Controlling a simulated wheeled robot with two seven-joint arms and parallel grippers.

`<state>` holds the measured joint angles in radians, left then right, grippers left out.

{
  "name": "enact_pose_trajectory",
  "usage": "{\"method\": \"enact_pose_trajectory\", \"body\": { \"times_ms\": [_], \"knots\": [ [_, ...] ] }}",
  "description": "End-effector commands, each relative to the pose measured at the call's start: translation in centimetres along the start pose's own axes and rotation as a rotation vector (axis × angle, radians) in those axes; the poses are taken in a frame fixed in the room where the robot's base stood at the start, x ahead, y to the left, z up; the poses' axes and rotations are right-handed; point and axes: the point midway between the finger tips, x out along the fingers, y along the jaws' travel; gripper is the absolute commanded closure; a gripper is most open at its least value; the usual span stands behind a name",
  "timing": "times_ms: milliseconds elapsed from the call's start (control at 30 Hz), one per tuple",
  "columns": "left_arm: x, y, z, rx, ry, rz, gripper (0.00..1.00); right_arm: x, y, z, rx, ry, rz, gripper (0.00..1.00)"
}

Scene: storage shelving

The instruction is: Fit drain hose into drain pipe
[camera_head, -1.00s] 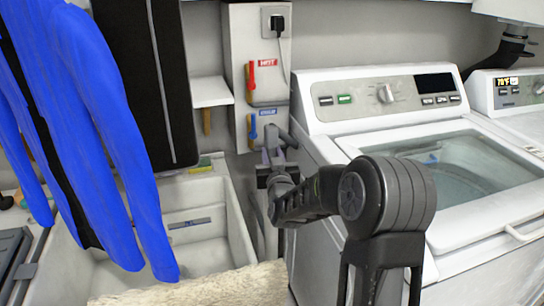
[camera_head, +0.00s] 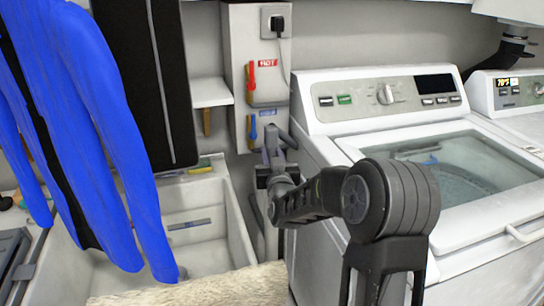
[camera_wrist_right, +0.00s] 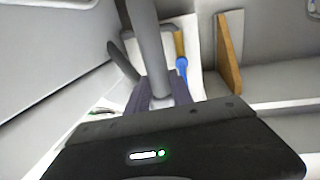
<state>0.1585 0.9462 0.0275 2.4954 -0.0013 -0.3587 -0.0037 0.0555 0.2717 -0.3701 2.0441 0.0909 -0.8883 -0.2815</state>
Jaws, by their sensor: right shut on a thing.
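The grey drain hose (camera_head: 271,137) stands upright against the wall between the utility sink and the washer. My right gripper (camera_head: 270,162) is beside the valve panel, shut on the hose. In the right wrist view the hose (camera_wrist_right: 149,45) runs up from between the dark fingers of the gripper (camera_wrist_right: 158,92). A darker grey curved tube (camera_wrist_right: 122,62) shows left of it; I cannot tell whether it is part of the hose. I cannot clearly make out the drain pipe or whether the hose end is in it. My left gripper is not in view.
The washer (camera_head: 330,165) stands close on the right of my right arm. The white sink (camera_head: 240,225) is on the left, with blue clothing (camera_head: 105,120) hanging over it. A red valve handle (camera_head: 251,77) and a blue one (camera_head: 253,127) stick out from the wall panel.

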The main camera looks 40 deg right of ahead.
Motion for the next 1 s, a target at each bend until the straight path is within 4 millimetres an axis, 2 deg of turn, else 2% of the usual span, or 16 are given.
{"method": "enact_pose_trajectory", "body": {
  "times_ms": [1000],
  "knots": [
    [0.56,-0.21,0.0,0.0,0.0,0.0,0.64,0.01,-0.02,0.04,0.0,0.0,0.0,1.0]
  ]
}}
